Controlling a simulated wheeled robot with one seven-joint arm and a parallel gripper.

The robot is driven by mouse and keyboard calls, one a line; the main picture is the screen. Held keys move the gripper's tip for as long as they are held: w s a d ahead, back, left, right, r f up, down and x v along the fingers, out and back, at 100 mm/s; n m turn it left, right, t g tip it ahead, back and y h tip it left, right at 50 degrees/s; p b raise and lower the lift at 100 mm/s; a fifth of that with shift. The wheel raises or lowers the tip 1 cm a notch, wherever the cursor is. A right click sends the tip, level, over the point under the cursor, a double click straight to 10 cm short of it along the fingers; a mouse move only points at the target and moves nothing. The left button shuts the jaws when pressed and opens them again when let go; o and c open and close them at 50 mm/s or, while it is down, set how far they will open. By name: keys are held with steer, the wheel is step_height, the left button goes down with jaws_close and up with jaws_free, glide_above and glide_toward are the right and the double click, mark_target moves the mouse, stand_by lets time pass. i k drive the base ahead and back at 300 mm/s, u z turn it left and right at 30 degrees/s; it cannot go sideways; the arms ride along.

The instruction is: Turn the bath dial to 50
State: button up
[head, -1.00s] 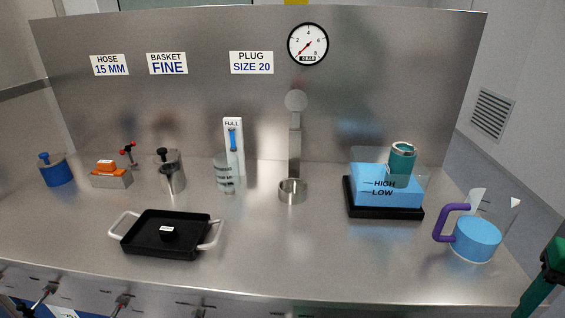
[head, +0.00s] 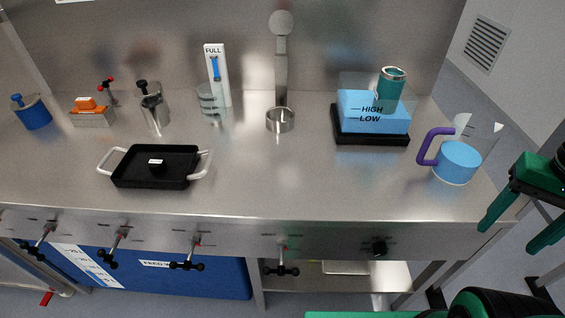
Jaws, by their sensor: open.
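A small round black dial (head: 379,247) is on the front panel of the steel bench, at the right, below the bath. Faint marks surround it, too small to read. The bath (head: 372,110) is a clear tank of blue liquid on a black base, marked HIGH and LOW, with a teal cylinder (head: 390,92) standing in it. My gripper (head: 507,240) has green fingers, spread apart and empty. It is at the right edge of the view, to the right of the dial and apart from it.
A clear jug (head: 457,160) with a purple handle and blue liquid stands at the bench's right end. Several black-handled valves (head: 282,270) stick out of the front panel left of the dial. A black tray (head: 155,167) lies on the bench. Below is a blue tank (head: 190,279).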

mark_target(379, 248)
steer(key=z, duration=1.2)
steer(key=k, duration=1.55)
steer(key=u, duration=1.15)
